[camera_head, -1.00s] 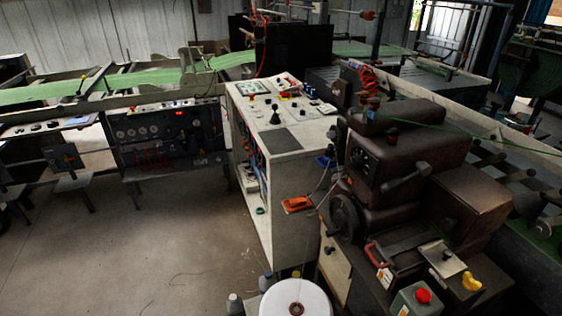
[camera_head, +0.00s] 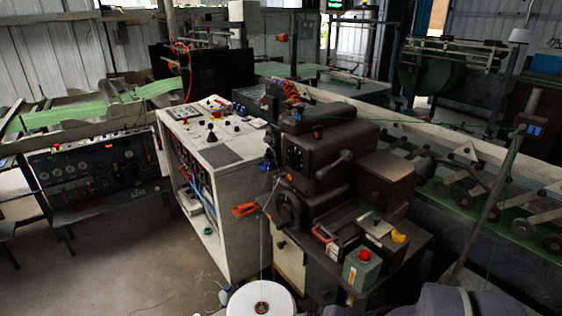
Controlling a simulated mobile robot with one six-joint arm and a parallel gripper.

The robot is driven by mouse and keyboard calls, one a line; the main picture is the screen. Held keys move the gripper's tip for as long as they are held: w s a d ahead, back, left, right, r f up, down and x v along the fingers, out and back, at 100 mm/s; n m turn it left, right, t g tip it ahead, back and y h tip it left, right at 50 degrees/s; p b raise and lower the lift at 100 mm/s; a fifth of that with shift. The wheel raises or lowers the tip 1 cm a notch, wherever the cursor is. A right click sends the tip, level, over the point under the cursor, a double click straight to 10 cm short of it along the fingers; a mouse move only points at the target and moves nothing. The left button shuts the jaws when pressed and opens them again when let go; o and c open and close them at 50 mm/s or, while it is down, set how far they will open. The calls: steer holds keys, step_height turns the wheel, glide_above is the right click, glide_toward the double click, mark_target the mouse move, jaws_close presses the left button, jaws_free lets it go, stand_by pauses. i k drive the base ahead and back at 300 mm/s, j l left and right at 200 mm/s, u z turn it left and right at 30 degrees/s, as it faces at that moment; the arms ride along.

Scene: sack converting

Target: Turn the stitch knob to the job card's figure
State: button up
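The brown sewing machine (camera_head: 338,135) stands right of the middle on a dark bench. A round dark dial (camera_head: 295,158) is on its front face, and a lever with a dark grip (camera_head: 334,166) sticks out beside it. I cannot tell for sure which one is the stitch knob, and no figures can be read. A dark handwheel (camera_head: 288,211) is below. I cannot make out a job card with readable writing. My gripper is not in view; a grey-purple rounded part at the bottom right seems to be my arm, well apart from the machine.
A white control cabinet (camera_head: 224,165) stands left of the machine. A green box with a red button (camera_head: 363,256) sits at the bench's front. A white thread cone (camera_head: 260,302) is at the bottom. Open concrete floor (camera_head: 120,265) lies at the left.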

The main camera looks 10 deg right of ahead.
mark_target(293, 159)
steer(key=k+z, duration=0.15)
steer(key=z, duration=0.35)
steer(key=k+l+z, duration=0.1)
steer(key=z, duration=0.4)
steer(key=k+l+z, duration=0.1)
steer(key=z, duration=0.4)
steer(key=u, duration=1.55)
steer(key=l, duration=0.1)
